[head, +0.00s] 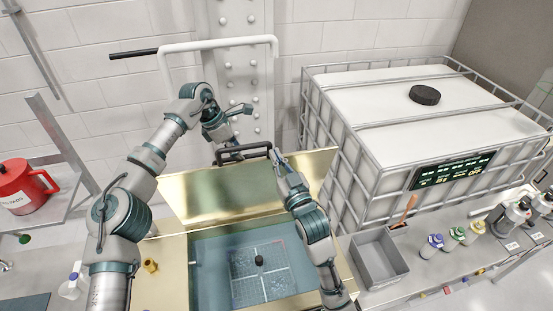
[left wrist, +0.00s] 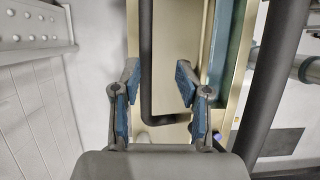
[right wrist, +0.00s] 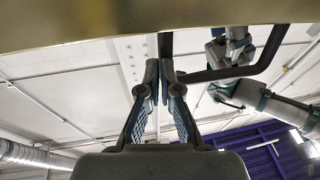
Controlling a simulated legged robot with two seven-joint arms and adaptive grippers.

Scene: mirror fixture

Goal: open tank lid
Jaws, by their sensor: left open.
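The gold tank lid (head: 215,190) stands raised and tilted back over the tank, whose interior (head: 212,258) shows. A black handle (head: 243,148) sits at the lid's upper edge. My right gripper (head: 279,158) is at the handle's right end; in the right wrist view its fingers (right wrist: 160,82) are closed around a corner of the handle (right wrist: 220,73). My left gripper (head: 236,118) is open and empty, just above the handle. In the left wrist view the handle (left wrist: 147,60) appears between its spread fingers (left wrist: 158,85); they do not appear to touch it.
A caged white container (head: 365,165) stands close on the right. A grey bin (head: 378,260) and several bottles (head: 455,236) are on the bench there. A red jug (head: 22,188) is on the left. A white pipe (head: 220,43) runs along the wall behind.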

